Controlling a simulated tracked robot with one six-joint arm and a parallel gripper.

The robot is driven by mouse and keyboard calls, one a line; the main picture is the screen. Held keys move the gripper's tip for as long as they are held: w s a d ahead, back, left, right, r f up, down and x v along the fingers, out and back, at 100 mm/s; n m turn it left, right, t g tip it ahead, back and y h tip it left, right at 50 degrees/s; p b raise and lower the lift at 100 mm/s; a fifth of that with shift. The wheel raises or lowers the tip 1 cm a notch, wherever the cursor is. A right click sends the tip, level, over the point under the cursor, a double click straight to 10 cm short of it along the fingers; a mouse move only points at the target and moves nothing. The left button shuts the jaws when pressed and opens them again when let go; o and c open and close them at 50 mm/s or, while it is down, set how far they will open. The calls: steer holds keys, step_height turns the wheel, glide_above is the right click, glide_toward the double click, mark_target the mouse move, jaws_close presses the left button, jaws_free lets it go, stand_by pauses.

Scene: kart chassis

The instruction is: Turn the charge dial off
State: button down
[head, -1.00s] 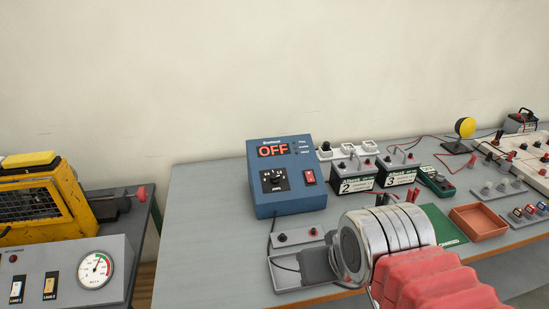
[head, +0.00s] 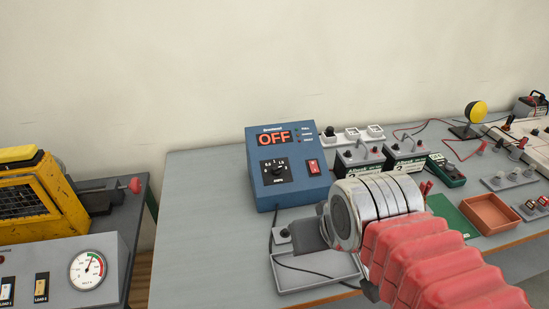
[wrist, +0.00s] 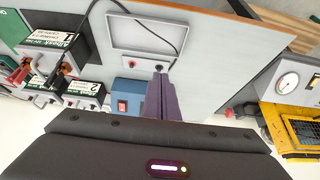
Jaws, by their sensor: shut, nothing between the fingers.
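The blue charger box (head: 262,196) stands on the grey bench, with a lit display (head: 275,138) reading OFF. The black charge dial (head: 272,170) is on its front face, left of a red switch (head: 313,167). The dial's exact pointer position is too small to read. My gripper (head: 300,236) is in front of and below the charger, apart from it in the head view; my wrist hides part of it. In the wrist view, my gripper's dark fingers (wrist: 160,76) are shut with nothing between them. The charger (wrist: 126,91) is partly visible there beside them; its dial is not visible.
A grey tray (head: 312,280) with a cable lies below my gripper. Batteries (head: 357,158) and a white socket strip (head: 373,129) stand right of the charger. A green meter (head: 446,172) and a brown tray (head: 490,211) lie farther right. Bench left of the charger is clear.

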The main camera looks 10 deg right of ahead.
steer(key=w+r, duration=0.4)
steer(key=w, duration=0.3)
steer(key=n+g, duration=0.2)
glide_above(277, 170)
steer(key=w, duration=0.1)
steer(key=shift+a+r+y, duration=0.25)
steer(key=shift+a+y, duration=0.15)
steer(key=shift+a, duration=0.05)
steer(key=shift+f, duration=0.1)
steer(key=x, duration=0.9)
steer(key=shift+w+f, duration=0.15)
steer(key=shift+w, duration=0.1)
steer(key=shift+f, duration=0.3)
steer(key=shift+s+d+f, duration=0.15)
steer(key=shift+s+f, duration=0.25)
steer(key=shift+s, duration=0.4)
steer(key=shift+s+d+f, duration=0.15)
steer(key=shift+s+f, duration=0.25)
steer(key=shift+s, duration=0.45)
